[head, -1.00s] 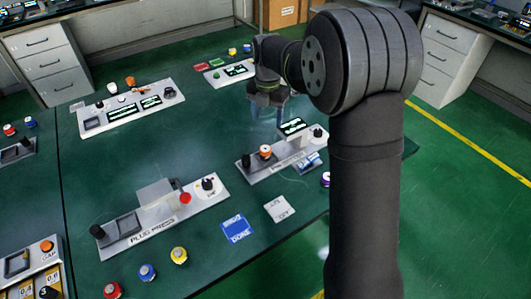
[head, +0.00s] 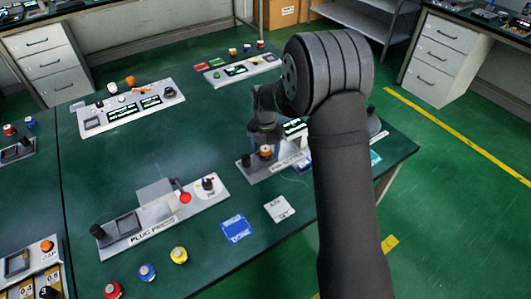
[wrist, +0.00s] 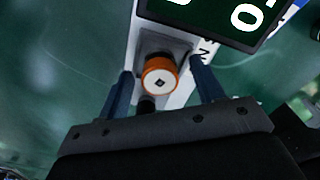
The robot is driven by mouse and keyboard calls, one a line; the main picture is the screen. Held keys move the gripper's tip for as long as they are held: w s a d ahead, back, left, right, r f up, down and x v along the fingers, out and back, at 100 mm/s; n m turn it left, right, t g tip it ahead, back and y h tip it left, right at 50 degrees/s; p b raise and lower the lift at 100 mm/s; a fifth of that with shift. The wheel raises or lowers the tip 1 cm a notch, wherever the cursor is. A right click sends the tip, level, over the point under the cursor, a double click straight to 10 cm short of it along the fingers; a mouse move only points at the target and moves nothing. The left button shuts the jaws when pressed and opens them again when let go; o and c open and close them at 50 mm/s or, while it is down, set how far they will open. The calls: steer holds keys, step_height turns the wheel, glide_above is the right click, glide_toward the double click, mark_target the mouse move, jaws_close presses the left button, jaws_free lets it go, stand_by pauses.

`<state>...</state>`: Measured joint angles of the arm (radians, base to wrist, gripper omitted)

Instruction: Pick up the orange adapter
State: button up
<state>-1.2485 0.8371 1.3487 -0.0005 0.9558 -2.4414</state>
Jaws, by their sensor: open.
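The orange adapter (wrist: 157,82), a short orange cylinder with a pale round face and a small dark centre, sits on a grey block of a light station panel. In the wrist view it lies between the two blue fingers of my gripper (wrist: 160,66), with a gap on each side. The fingers are open and hold nothing. In the head view the adapter (head: 265,152) shows small and orange just below my gripper (head: 262,136), whose fingertips are hard to make out there.
A display (wrist: 215,15) stands close beyond the adapter. A dark knob (head: 246,160) is to its left on the same panel. The plug press station (head: 160,220), a blue card (head: 237,229) and a white card (head: 279,209) lie nearer.

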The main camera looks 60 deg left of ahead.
steer(key=shift+f, duration=0.25)
steer(key=shift+r, duration=0.1)
steer(key=c, duration=1.2)
